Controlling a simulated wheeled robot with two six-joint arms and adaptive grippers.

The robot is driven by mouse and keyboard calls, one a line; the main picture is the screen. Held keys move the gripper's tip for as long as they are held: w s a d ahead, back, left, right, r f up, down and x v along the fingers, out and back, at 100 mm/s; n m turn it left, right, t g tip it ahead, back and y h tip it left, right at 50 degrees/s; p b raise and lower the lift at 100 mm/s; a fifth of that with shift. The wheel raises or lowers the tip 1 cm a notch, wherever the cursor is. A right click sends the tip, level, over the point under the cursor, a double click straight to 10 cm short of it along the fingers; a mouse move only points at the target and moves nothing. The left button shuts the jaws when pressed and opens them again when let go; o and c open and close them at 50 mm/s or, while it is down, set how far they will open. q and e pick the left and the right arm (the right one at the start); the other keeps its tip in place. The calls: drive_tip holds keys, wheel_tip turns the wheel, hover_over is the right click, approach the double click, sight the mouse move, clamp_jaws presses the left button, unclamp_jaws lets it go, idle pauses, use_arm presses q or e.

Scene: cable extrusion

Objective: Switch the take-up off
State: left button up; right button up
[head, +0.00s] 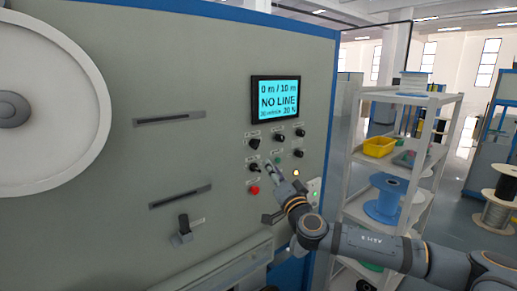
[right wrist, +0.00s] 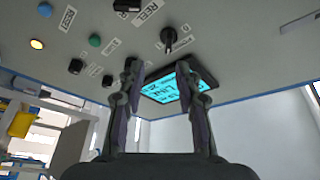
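The grey machine front carries a control panel with several small black knobs; their labels are too small to read in the head view, so I cannot tell which is the take-up switch. A black selector knob (right wrist: 168,40) stands ahead of my right gripper (right wrist: 158,68) in the right wrist view, roughly between the fingertip directions. The two fingers are apart with nothing between them. In the head view my right gripper (head: 271,167) is at the panel, near a black knob (head: 254,168) and a green button (head: 277,160). Contact is not clear. My left gripper is out of view.
A lit screen (head: 276,98) reading "NO LINE" sits above the knobs. A red button (head: 254,190) is below, and an orange lamp (head: 296,174) glows at the right. A large white reel (head: 60,85) is at left. A shelf (head: 440,120) with spools stands right.

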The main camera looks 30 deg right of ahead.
sight(258, 145)
drive_tip(key=p+x, duration=0.2)
drive_tip(key=x, duration=0.1)
drive_tip(key=r+p+x, duration=0.1)
drive_tip(key=p+x, duration=0.1)
drive_tip(key=x, duration=0.1)
drive_tip(key=a+p+x, duration=0.1)
drive_tip(key=p+x, duration=0.1)
drive_tip(key=x, duration=0.1)
drive_tip(key=shift+w+r+p, duration=0.25)
drive_tip(key=shift+r+p, duration=0.1)
drive_tip(key=shift+p, duration=0.05)
drive_tip(key=shift+w+d+f, duration=0.1)
drive_tip(key=shift+w+f, duration=0.05)
drive_tip(key=shift+w, duration=0.2)
clamp_jaws()
